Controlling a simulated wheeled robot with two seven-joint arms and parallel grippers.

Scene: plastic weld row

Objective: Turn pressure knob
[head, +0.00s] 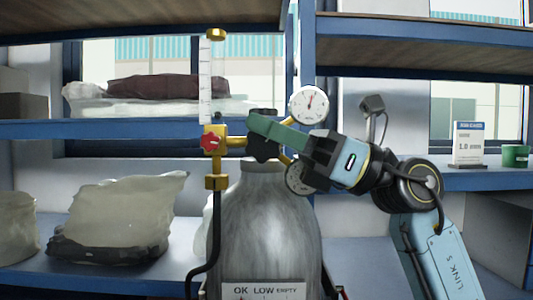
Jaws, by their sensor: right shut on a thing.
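The pressure knob (263,152) is a dark, lobed knob on the brass regulator above the grey gas cylinder (262,230). My right gripper (260,130) comes in from the right and is shut on this knob; a green finger covers its upper part. A white round gauge (308,104) stands just above the gripper. A second gauge (298,179) is partly hidden behind the gripper body. A red knob (211,141) sits on the brass fitting to the left, below a clear flow tube (206,80). My left gripper is out of view.
Blue shelves (130,128) stand behind, with plastic-wrapped bundles (120,220) at left. A white card (468,143) and a green cup (515,156) are on the right shelf. A black hose (213,240) hangs left of the cylinder.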

